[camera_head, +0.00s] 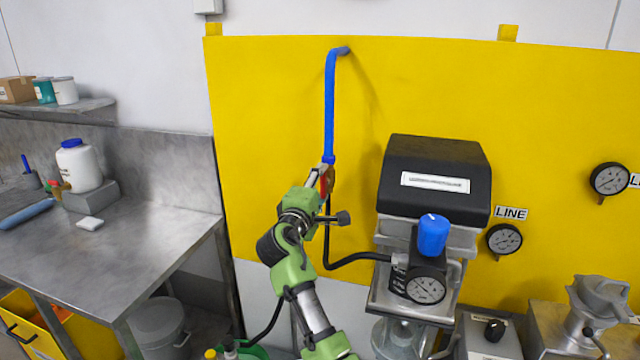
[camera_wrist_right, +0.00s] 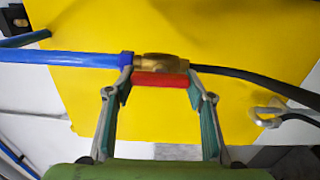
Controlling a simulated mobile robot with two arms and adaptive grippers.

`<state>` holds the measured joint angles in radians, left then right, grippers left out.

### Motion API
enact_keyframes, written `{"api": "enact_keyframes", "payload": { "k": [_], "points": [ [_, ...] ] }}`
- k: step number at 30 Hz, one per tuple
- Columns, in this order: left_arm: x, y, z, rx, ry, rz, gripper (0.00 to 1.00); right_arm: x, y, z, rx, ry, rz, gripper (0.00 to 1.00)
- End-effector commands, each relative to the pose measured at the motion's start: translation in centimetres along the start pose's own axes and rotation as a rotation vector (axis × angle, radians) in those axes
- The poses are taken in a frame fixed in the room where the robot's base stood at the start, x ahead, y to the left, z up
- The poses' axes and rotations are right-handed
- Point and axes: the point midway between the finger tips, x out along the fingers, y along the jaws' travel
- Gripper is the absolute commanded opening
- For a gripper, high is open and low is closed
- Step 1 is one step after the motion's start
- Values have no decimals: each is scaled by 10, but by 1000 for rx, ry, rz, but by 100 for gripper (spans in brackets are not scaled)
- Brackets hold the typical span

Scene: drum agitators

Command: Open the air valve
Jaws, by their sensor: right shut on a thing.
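The air valve is a brass body (camera_wrist_right: 160,68) with a red handle (camera_wrist_right: 160,80), joined to a blue pipe (camera_head: 331,110) on one side and a black hose (camera_head: 345,262) on the other. In the head view the red handle (camera_head: 327,178) is partly hidden by my right gripper (camera_head: 323,178). In the right wrist view my right gripper (camera_wrist_right: 160,84) has a fingertip at each end of the red handle and is shut on it. The handle lies along the valve body, in line with the pipe. My left gripper is not in view.
A black-topped unit (camera_head: 435,165) with a blue knob (camera_head: 433,235) and a gauge (camera_head: 426,288) stands right of my arm. A yellow panel (camera_head: 270,120) is behind. A steel table (camera_head: 130,245) with a white jar (camera_head: 78,165) is at left.

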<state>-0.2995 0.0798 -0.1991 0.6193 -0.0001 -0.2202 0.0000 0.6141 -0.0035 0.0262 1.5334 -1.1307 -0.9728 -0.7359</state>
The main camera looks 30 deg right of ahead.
Motion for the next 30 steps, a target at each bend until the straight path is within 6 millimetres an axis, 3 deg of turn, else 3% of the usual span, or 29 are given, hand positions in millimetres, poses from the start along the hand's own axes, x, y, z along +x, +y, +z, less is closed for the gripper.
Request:
{"api": "enact_keyframes", "payload": {
  "k": [8, 9, 11, 23, 30],
  "points": [
    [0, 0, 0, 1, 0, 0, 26, 1, 3, 2, -4, -3, 7, 28],
    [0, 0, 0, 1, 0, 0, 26, 1, 3, 2, -4, -3, 7, 57],
    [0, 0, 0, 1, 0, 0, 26, 1, 3, 2, -3, -3, 7, 67],
    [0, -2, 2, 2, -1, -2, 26, -5, 1, 0, -1, 0, 2, 67],
    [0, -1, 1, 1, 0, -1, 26, -46, 0, -1, 0, 3, 2, 67]
  ]
}}
